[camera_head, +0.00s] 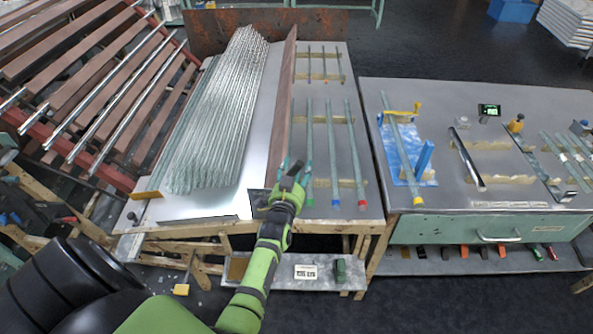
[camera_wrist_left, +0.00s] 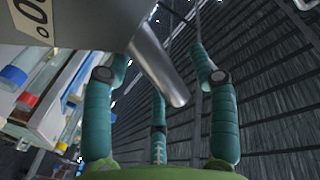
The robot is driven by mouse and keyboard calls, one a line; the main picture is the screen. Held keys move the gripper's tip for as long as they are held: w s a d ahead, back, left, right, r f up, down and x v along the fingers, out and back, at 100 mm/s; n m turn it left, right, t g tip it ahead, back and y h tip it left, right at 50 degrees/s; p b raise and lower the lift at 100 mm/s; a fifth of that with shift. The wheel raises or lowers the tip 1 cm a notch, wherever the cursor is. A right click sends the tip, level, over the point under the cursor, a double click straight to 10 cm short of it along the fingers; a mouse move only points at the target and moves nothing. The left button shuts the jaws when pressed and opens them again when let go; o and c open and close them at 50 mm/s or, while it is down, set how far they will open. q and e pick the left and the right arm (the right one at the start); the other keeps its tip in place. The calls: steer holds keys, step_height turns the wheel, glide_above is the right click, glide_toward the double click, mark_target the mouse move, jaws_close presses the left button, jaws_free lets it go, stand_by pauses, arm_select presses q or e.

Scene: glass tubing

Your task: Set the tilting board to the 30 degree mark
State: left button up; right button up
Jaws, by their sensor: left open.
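My left gripper (camera_head: 290,170) reaches over the front edge of the left table, by the lower end of a long brown strip (camera_head: 281,115). In the left wrist view, its teal fingers (camera_wrist_left: 160,95) are spread apart. A grey metal rod (camera_wrist_left: 165,70) with a rounded end lies between them, with no clear grip on it. Beside it is a grey plate (camera_wrist_left: 75,20) with a pale label showing part of a number; the full mark is cut off. A sloping metal board (camera_head: 258,150) carries a bundle of glass tubes (camera_head: 215,120). I cannot read its angle. My right gripper is not in view.
Several coloured-ended tubes (camera_head: 333,150) lie right of the brown strip. A right-hand bench (camera_head: 450,175) holds a blue fixture (camera_head: 405,150), more tubes and a green drawer (camera_head: 490,232). A slatted rack (camera_head: 95,85) stands left. A low shelf (camera_head: 325,283) lies below the table.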

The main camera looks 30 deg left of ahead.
arm_select(q)
steer(key=v, duration=0.7)
steer(key=shift+s, duration=0.2)
steer(key=shift+d, duration=0.1)
